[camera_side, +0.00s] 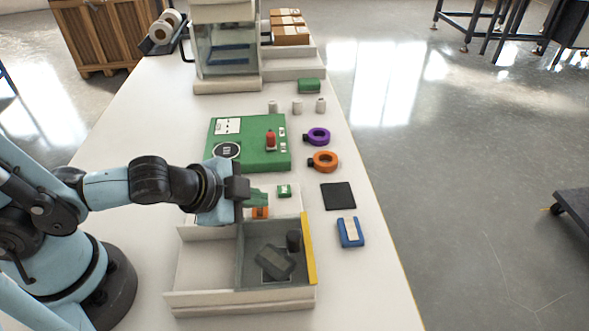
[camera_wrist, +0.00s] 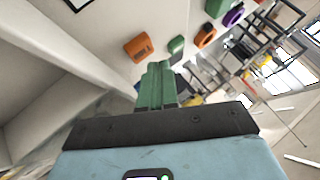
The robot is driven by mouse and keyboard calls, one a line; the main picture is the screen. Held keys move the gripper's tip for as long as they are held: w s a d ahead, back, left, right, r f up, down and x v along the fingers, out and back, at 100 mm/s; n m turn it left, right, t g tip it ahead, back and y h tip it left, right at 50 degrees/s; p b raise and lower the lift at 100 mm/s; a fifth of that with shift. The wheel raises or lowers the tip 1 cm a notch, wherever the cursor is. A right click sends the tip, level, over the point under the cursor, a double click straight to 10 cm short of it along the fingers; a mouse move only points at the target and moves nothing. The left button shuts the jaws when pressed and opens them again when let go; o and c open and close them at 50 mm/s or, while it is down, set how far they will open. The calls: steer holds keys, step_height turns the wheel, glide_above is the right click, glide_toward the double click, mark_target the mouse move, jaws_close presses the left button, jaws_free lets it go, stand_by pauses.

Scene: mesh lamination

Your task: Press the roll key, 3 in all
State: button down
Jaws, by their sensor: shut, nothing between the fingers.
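The green panel (camera_side: 250,160) lies flat on the table beyond my gripper in the side view. It carries a white label, a round black-and-white dial (camera_side: 227,150), a red knob (camera_side: 270,138) and small pale keys at its right edge. I cannot tell which part is the roll key. My gripper (camera_side: 263,197) has green fingers, shut and empty, above the pale tray on the near side of the panel. The fingers also show in the wrist view (camera_wrist: 157,82). They look apart from the panel.
An orange block (camera_side: 260,212) and a small green block (camera_side: 284,191) are near my fingertips. A tray (camera_side: 200,283) with a grey compartment holding dark items stands in front. Purple (camera_side: 317,136) and orange (camera_side: 323,161) rings, a black pad (camera_side: 338,196) and a blue box (camera_side: 350,232) lie right.

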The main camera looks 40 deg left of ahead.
steer(key=shift+r, duration=2.5)
steer(key=a+r+n+g+y, duration=0.1)
steer(key=a+r+n+g, duration=0.1)
steer(key=a+n, duration=0.8)
steer(key=shift+w+a+r+n, duration=0.3)
steer(key=shift+a+r+n, duration=0.1)
steer(key=shift+a+r, duration=0.4)
steer(key=shift+f, duration=0.1)
